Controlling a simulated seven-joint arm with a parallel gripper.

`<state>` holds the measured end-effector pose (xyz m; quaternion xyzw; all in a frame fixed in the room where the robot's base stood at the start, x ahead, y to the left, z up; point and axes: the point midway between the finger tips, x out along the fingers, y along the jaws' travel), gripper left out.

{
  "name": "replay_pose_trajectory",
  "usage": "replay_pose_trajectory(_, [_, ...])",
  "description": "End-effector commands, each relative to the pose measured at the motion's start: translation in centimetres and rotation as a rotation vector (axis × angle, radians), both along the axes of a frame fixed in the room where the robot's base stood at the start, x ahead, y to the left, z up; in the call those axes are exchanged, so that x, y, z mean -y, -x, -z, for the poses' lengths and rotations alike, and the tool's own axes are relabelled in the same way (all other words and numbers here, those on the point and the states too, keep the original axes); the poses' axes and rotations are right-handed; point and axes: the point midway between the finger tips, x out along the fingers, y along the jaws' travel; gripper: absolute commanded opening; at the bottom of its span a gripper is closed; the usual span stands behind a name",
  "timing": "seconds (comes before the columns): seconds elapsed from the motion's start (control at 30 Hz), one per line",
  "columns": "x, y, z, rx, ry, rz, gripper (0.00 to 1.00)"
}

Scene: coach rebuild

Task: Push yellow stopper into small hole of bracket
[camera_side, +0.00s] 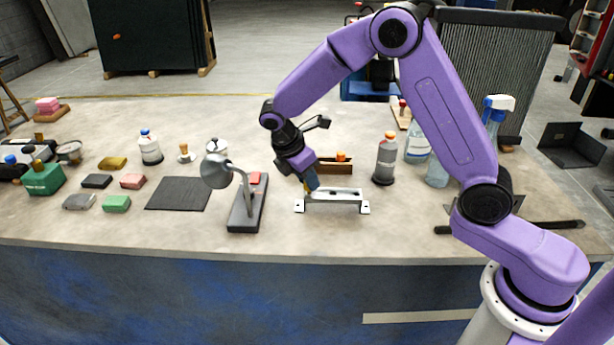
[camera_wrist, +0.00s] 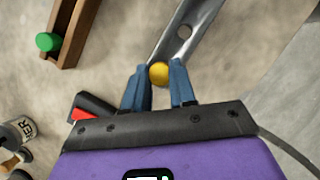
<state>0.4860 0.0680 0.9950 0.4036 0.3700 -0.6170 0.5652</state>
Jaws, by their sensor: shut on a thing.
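The yellow stopper (camera_wrist: 159,73) is between the blue fingertips of my gripper (camera_wrist: 159,82), which is shut on it. In the wrist view it overlaps the near end of the grey metal bracket (camera_wrist: 196,22). One hole in the bracket shows beyond the stopper; whatever lies under the stopper is hidden. In the side view the bracket (camera_side: 335,197) stands on the bench with a foot at each end. My gripper (camera_side: 312,184) points down at its left end, tilted. I cannot tell whether the stopper touches the bracket or sits in a hole.
A wooden rack (camera_wrist: 69,32) with a green stopper (camera_wrist: 47,41) lies near the bracket. A lamp (camera_side: 247,203) stands close left of my gripper, a grey bottle (camera_side: 385,160) behind right. The bench front before the bracket is clear.

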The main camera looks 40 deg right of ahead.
Motion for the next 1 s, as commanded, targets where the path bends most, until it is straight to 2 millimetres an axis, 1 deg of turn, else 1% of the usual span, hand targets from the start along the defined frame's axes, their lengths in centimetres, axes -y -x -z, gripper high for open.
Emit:
replay_pose_trajectory(0.63, [-0.01,0.01,0.71,0.0,0.0,0.0,0.0])
replay_pose_trajectory(0.67, [0.0,0.01,0.7,0.0,0.0,0.0,0.35])
replay_pose_trajectory(0.7, [-0.01,0.01,0.69,0.0,0.0,0.0,0.48])
replay_pose_trajectory(0.73, [-0.01,0.01,0.69,0.0,0.0,0.0,0.55])
replay_pose_trajectory(0.93, [0.0,0.01,0.67,0.0,0.0,0.0,0.55])
replay_pose_trajectory(0.97, [0.0,0.01,0.67,0.0,0.0,0.0,0.62])
replay_pose_trajectory(1.0, [0.0,0.01,0.67,0.0,0.0,0.0,0.75])
